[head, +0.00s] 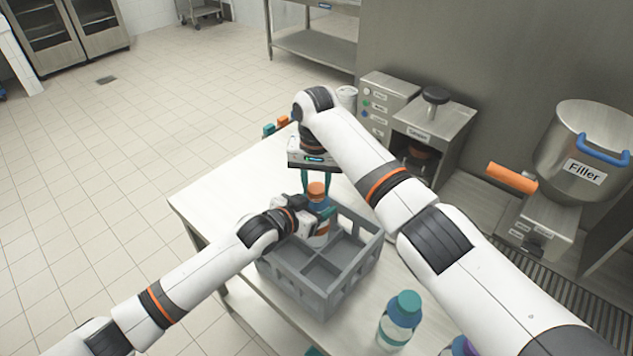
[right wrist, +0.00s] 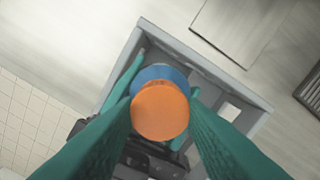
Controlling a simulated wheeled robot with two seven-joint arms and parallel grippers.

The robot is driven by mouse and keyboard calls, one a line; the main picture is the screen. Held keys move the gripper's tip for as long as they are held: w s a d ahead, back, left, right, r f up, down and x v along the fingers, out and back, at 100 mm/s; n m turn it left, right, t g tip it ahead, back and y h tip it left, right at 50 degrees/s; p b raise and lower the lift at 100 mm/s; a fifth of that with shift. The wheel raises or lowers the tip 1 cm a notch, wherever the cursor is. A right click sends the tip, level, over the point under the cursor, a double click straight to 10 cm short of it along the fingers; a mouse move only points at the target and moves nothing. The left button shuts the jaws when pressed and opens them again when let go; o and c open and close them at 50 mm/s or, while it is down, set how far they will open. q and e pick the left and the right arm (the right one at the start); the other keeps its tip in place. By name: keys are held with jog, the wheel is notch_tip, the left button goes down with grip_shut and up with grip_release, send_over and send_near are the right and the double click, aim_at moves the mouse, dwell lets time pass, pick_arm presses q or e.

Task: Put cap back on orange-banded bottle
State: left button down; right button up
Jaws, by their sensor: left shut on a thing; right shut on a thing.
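The orange cap (head: 317,189) is held between the teal fingers of my right gripper (head: 317,184), which points straight down. The orange-banded bottle (head: 319,229) stands upright below it, over the far corner of the grey crate (head: 322,300). My left gripper (head: 316,212) is shut on the bottle's upper part from the left. In the right wrist view the orange cap (right wrist: 160,111) covers much of the blue bottle top (right wrist: 158,75), which shows just above it in the picture. Whether cap and neck touch is hidden.
A teal-capped bottle (head: 400,318) stands on the table right of the crate, with a purple item (head: 464,346) near the bottom edge. Small teal and orange items (head: 276,126) lie behind. The capper machine (head: 430,130) and filler (head: 585,150) stand at right. The table's left is clear.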

jog(key=m, duration=0.7)
jog(key=shift+a+m, duration=0.15)
jog(key=shift+m, duration=0.25)
jog(key=m, duration=0.6)
jog(key=shift+w, duration=0.1)
jog(key=o, duration=1)
jog(key=shift+c, duration=0.2)
jog(key=shift+r, duration=2.2)
jog(key=shift+c, duration=0.2)
